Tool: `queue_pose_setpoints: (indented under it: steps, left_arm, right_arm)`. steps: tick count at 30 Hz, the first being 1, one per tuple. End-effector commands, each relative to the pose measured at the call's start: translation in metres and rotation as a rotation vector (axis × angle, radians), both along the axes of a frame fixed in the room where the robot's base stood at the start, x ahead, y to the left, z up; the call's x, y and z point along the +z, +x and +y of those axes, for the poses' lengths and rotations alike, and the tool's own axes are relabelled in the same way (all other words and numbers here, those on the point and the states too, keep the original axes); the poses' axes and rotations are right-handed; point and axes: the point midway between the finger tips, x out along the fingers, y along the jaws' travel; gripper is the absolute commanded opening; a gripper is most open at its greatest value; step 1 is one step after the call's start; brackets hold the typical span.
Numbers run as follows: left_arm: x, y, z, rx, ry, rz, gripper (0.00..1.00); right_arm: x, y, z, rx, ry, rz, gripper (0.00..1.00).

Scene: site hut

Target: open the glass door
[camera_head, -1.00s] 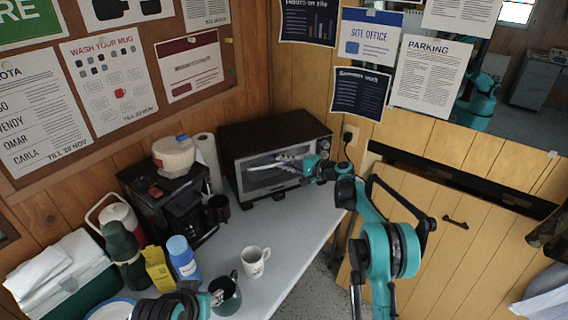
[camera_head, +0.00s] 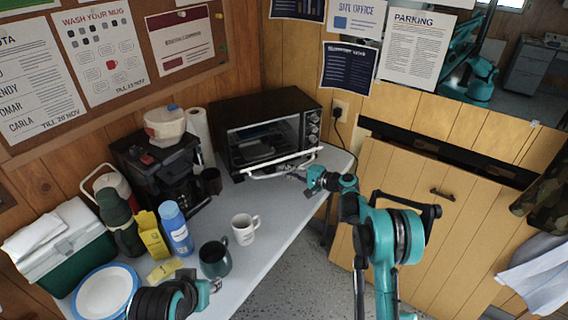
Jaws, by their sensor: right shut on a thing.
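The toaster oven (camera_head: 262,104) is black and stands at the back of the counter. Its glass door is tipped down and forward, with the light bar handle (camera_head: 268,171) low in front of the opening. A rack shows inside. My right gripper (camera_head: 294,171) is shut on the door handle near its right half; the fingers are small and partly hard to make out. My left gripper (camera_head: 214,286) is at the bottom, just below the dark green mug (camera_head: 214,258); its finger opening is unclear.
A white plate (camera_head: 105,292) and a green-and-white cool box (camera_head: 62,250) are at lower left.

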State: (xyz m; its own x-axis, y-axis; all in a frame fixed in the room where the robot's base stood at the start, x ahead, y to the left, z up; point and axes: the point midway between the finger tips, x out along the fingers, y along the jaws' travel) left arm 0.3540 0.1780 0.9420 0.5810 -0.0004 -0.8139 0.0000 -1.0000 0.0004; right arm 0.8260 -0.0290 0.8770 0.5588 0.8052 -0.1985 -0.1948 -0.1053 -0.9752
Motion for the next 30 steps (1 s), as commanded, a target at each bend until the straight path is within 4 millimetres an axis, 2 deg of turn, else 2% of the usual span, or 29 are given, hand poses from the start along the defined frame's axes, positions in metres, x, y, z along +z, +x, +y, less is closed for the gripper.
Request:
queue_pose_setpoints:
  steps: [1, 3, 12, 19, 30]
  left_arm:
    - [-0.006, 0.0, 0.0, 0.0, 0.0, 0.0, 0.4]
    - [-0.009, 0.0, 0.0, 0.0, 0.0, 0.0, 0.4]
    - [-0.013, 0.0, 0.0, 0.0, 0.0, 0.0, 0.4]
    - [-0.014, 0.0, 0.0, 0.0, 0.0, 0.0, 0.4]
    - [-0.014, 0.0, 0.0, 0.0, 0.0, 0.0, 0.4]
  right_arm:
    - [-0.012, -0.005, -0.002, 0.002, 0.02, -0.037, 0.0]
    - [-0.021, -0.009, -0.003, 0.002, 0.046, -0.09, 0.0]
    - [-0.051, -0.018, -0.008, 0.002, 0.124, -0.261, 0.0]
    - [-0.062, -0.02, -0.009, 0.002, 0.153, -0.325, 0.0]
    - [-0.066, -0.02, -0.009, 0.002, 0.161, -0.343, 0.0]
